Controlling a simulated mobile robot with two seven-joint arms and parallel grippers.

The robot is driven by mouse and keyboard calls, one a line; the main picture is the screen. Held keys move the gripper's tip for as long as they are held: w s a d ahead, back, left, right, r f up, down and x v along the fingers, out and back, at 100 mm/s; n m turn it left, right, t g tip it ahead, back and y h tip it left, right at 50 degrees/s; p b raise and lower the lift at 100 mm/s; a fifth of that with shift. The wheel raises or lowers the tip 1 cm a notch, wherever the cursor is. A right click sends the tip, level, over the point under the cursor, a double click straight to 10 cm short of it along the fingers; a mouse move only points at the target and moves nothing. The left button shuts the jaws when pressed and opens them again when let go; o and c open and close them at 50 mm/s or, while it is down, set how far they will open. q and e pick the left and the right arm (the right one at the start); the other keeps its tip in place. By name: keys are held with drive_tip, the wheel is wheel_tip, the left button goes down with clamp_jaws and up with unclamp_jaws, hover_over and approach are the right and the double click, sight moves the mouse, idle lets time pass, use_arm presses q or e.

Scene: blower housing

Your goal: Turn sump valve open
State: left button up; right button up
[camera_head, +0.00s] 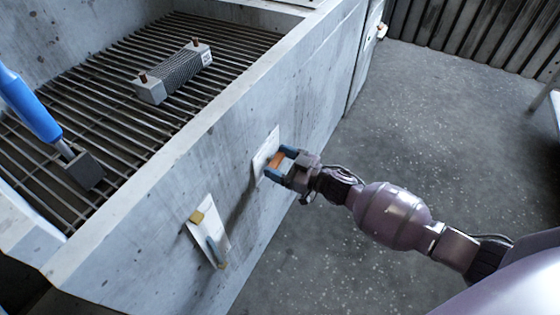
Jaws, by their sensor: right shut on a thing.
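My right gripper (279,164) is at the outer side wall of the grey basin, in front of a pale plate (262,152) fixed to that wall. Its blue-tipped fingers are shut on a small orange handle (277,159) at this plate. The gripper hides part of the handle, and I cannot read any label, so I cannot tell by sight whether this is the sump valve. A second pale plate (207,222) on the same wall, lower left, carries a yellow block (197,217) and a blue-grey lever (214,249). My left gripper is not in view.
The concrete-grey basin (190,140) holds a dark bar grate (115,75). A finned metal block (175,74) and a blue-handled tool (30,105) rest on it. Speckled floor (440,120) is clear to the right. A table edge (553,95) shows at far right.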

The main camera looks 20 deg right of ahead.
drive_tip(key=shift+r+n+p, duration=0.1)
drive_tip(key=shift+n+p, duration=0.2)
drive_tip(key=shift+n, duration=0.7)
drive_tip(key=n, duration=0.2)
drive_tip(key=shift+n, duration=0.3)
drive_tip(key=n, duration=0.3)
drive_tip(key=shift+s+a+n+p, duration=0.1)
drive_tip(key=shift+n+p, duration=0.2)
drive_tip(key=shift+p, duration=0.1)
drive_tip(key=n, duration=0.5)
drive_tip(key=shift+f, duration=0.35)
use_arm(q)
drive_tip(key=shift+b, duration=0.3)
use_arm(e)
drive_tip(key=shift+n, duration=2)
drive_tip(key=o, duration=0.9)
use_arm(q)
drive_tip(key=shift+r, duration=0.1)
